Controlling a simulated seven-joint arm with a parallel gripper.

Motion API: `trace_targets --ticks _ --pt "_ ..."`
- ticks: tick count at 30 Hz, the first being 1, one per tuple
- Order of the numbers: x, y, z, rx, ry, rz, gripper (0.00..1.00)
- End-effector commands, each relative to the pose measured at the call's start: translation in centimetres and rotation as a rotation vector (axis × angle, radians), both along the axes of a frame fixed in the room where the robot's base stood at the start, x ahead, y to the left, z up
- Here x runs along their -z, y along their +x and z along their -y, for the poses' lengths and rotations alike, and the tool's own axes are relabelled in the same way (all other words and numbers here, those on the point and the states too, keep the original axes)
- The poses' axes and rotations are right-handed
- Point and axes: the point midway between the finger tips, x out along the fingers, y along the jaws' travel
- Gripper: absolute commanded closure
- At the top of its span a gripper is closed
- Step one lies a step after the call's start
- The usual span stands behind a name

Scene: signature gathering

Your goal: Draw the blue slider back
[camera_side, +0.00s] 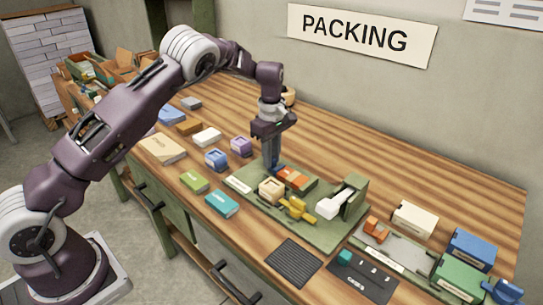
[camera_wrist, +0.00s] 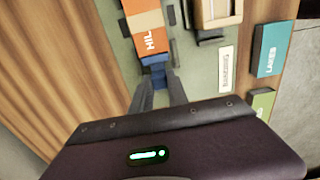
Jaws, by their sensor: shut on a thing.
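The blue slider (camera_wrist: 153,66) shows between my fingertips in the wrist view, against the end of an orange block lettered "HIL" (camera_wrist: 149,32). My gripper (camera_wrist: 158,84) is shut on the slider. In the side view my gripper (camera_side: 271,163) points straight down at the far-left end of the green fixture board (camera_side: 240,183), and its fingers hide most of the slider. The orange block (camera_side: 293,177) lies just right of the fingers, in a channel on the board.
Bare wood lies behind the board.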

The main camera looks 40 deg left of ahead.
Motion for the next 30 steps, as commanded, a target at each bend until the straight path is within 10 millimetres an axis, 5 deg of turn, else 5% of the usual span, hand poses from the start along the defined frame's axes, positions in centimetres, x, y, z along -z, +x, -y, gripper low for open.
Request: trace_targets --ticks 9,17,18,21,30 --pt "-0.2 0.1 -3.6 -0.003 0.001 0.004 1.00" --pt "-0.2 0.1 -4.1 -0.001 0.005 0.005 1.00" --pt "-0.2 0.1 -4.1 -0.001 0.006 0.005 0.74" --pt "-0.1 0.1 -4.0 -0.001 0.004 0.003 0.58" --pt "-0.3 0.1 -3.9 0.000 0.002 0.003 0.58"
